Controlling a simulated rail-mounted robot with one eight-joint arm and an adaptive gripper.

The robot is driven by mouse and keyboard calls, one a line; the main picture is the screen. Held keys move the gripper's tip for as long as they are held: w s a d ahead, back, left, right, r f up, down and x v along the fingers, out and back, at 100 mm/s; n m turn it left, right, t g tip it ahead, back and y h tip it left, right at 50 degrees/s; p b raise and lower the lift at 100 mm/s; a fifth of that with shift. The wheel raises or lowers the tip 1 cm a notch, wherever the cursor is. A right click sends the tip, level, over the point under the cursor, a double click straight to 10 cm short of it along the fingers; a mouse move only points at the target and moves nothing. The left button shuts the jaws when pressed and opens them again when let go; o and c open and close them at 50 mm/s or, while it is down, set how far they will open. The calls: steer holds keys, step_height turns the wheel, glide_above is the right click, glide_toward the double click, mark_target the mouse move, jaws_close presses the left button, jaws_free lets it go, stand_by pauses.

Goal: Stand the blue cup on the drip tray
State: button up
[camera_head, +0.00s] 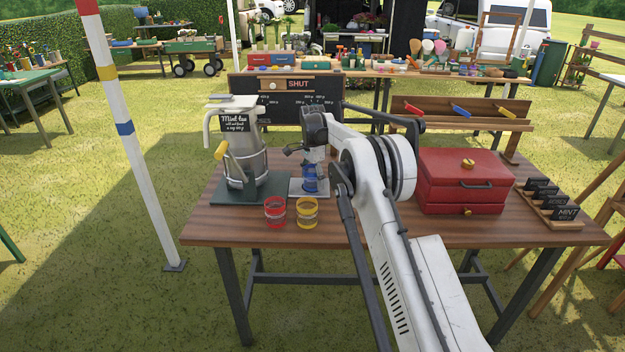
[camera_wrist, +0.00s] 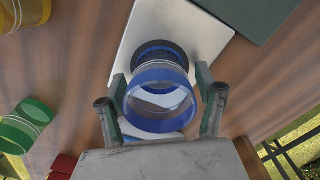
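The blue cup (camera_wrist: 160,108), clear with blue bands, sits between the two fingers of my gripper (camera_wrist: 162,98) in the wrist view. The fingers appear to press on its sides. In the head view the cup (camera_head: 310,184) is low beneath my gripper (camera_head: 314,166), roughly upright. A pale metal plate (camera_wrist: 150,22), apparently the drip tray, lies behind the cup's far end, where a dark ring shows. In the head view the plate (camera_head: 296,190) is beside the dispenser. I cannot tell whether the cup touches it or is slightly above it.
The mint tea dispenser (camera_head: 245,150) stands on a dark green base (camera_head: 226,192) at left. A red cup (camera_head: 275,212) and a yellow cup (camera_head: 307,214) stand in front. A green cup (camera_wrist: 25,126) shows in the wrist view. A red chest (camera_head: 460,185) stands right.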

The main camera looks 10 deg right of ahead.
step_height(320, 180, up, 12)
steer(key=s+r+n+t, duration=0.25)
steer(key=s+r, duration=0.75)
steer(key=r, duration=0.5)
steer(key=s+r+n+t, duration=0.1)
steer(key=s+r+n, duration=0.4)
steer(key=s, duration=1)
steer(key=s+f+n+t, duration=0.1)
steer(key=s+n+t, duration=0.15)
steer(key=s, duration=1.55)
steer(key=s+f+n, duration=0.1)
steer(key=s+f, duration=0.4)
steer(key=s, duration=0.2)
steer(key=s+f+n+t, duration=0.1)
steer(key=s+f+n, duration=0.1)
steer(key=s+f, duration=0.2)
steer(key=s, duration=0.3)
steer(key=shift+s+f+p, duration=0.25)
steer(key=shift+f+p, duration=0.1)
steer(key=shift+p, duration=0.05)
